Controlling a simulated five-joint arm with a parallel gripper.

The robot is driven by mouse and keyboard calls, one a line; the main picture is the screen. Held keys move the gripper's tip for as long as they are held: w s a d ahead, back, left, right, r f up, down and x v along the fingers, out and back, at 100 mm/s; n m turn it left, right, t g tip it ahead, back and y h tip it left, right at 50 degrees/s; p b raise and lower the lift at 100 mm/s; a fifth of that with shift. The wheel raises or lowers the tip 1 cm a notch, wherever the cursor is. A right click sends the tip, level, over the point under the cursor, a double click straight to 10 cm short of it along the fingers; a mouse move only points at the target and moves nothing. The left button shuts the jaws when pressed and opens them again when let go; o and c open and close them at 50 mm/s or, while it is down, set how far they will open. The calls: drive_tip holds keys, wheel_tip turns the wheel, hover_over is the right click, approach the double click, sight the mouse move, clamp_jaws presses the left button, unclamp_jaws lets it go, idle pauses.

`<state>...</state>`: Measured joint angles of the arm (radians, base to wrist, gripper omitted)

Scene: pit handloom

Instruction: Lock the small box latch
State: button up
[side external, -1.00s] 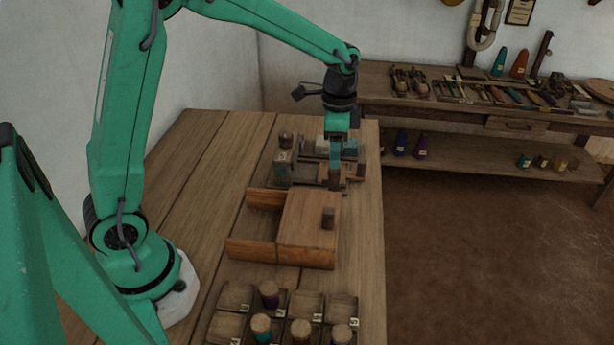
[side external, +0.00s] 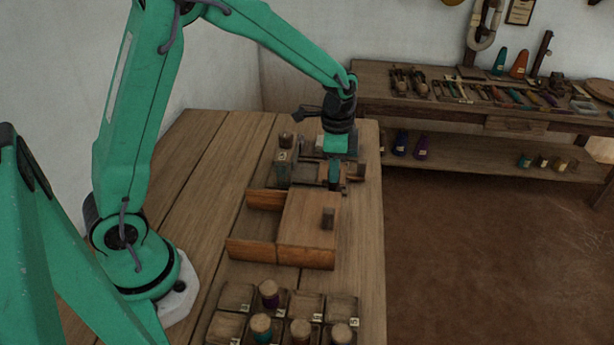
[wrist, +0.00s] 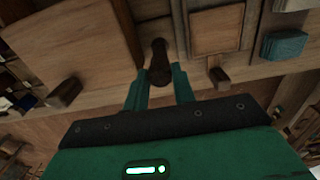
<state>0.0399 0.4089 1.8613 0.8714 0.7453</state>
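In the wrist view my gripper (wrist: 160,83) has its two teal fingers apart, one on each side of a dark, round-ended lever or knob (wrist: 160,57), apparently the latch. I cannot tell whether the fingers touch it. The latch lies in a narrow gap beside a small wooden box (wrist: 215,30) with a square panel and a small dark peg (wrist: 219,78). In the side view my gripper (side external: 335,183) points down among small wooden fittings beyond the larger box; the latch itself is hidden there.
A blue-grey block (wrist: 284,45) lies right in the wrist view. The left tabletop is clear.

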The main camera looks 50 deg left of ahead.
drive_tip(key=shift+n, duration=0.4)
drive_tip(key=shift+c, duration=0.3)
drive_tip(key=n, duration=1.2)
drive_tip(key=shift+n, duration=2.6)
drive_tip(key=o, duration=1)
